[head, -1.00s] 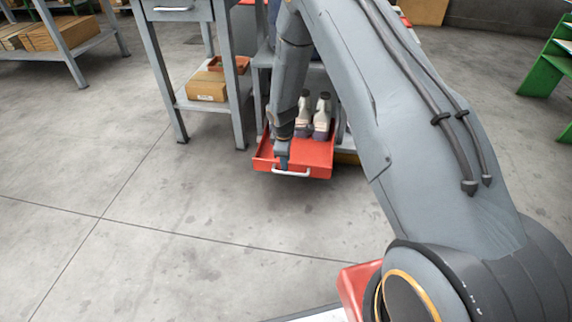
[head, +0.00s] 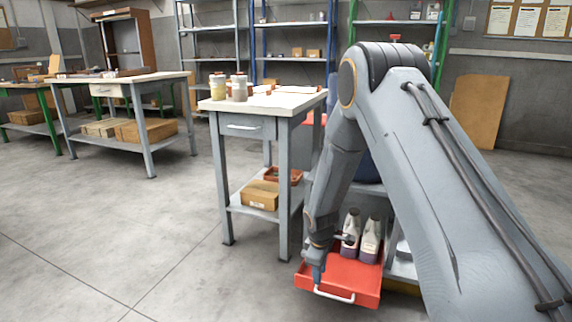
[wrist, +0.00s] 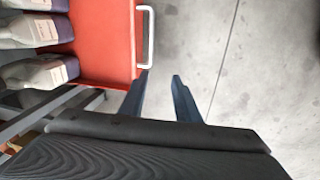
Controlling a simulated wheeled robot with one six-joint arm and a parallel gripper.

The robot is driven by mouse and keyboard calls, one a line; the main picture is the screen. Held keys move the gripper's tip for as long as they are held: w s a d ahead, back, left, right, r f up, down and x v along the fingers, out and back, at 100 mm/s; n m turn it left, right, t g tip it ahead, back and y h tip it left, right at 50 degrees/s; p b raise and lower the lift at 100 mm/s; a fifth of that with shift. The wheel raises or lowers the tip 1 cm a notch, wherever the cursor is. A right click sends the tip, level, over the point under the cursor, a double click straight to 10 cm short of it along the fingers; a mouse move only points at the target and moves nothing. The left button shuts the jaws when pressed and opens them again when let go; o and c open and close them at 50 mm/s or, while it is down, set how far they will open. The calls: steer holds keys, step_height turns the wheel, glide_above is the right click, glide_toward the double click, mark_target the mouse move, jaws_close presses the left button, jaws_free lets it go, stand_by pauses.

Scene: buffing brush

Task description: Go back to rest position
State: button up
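My gripper (head: 317,277) hangs low at the front of an open red drawer (head: 368,282), close to its white handle (head: 334,296). In the wrist view my gripper (wrist: 162,80) has its two dark fingers apart with bare floor between them. The handle (wrist: 149,38) lies just beyond the left fingertip, outside the gap. My arm hides part of the cart behind.
A grey workbench (head: 250,128) with jars (head: 228,87) on top and a cardboard box (head: 261,194) on its lower shelf stands left of my arm. Another bench (head: 140,82) is farther left. Shelving (head: 292,50) lines the back. The floor at the left front is clear.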

steer(key=s+a+r+m+y, duration=0.1)
steer(key=s+a+r+m, duration=0.1)
steer(key=s+a+r, duration=0.55)
steer(key=s+a+r+m, duration=0.1)
steer(key=s+a+r, duration=0.4)
steer(key=s+r, duration=0.5)
steer(key=s+r+m+g, duration=0.1)
steer(key=s+r, duration=0.2)
steer(key=s, duration=0.4)
steer(key=s+a+r+m+y, duration=0.1)
steer(key=s+r, duration=0.2)
steer(key=s, duration=0.4)
steer(key=s+r+m+g, duration=0.1)
steer(key=s+r, duration=0.2)
steer(key=s, duration=0.5)
steer(key=d+r+m+p, duration=0.3)
steer(key=d+r+p, duration=0.7)
steer(key=r+p, duration=0.3)
steer(key=d+r+m+h+p, duration=0.1)
steer(key=d+r+m+p, duration=0.2)
steer(key=d+r+p, duration=0.7)
step_height(320, 180, up, 4)
steer(key=p, duration=0.8)
steer(key=shift+w+d+f, duration=0.2)
steer(key=shift+w+f, duration=0.05)
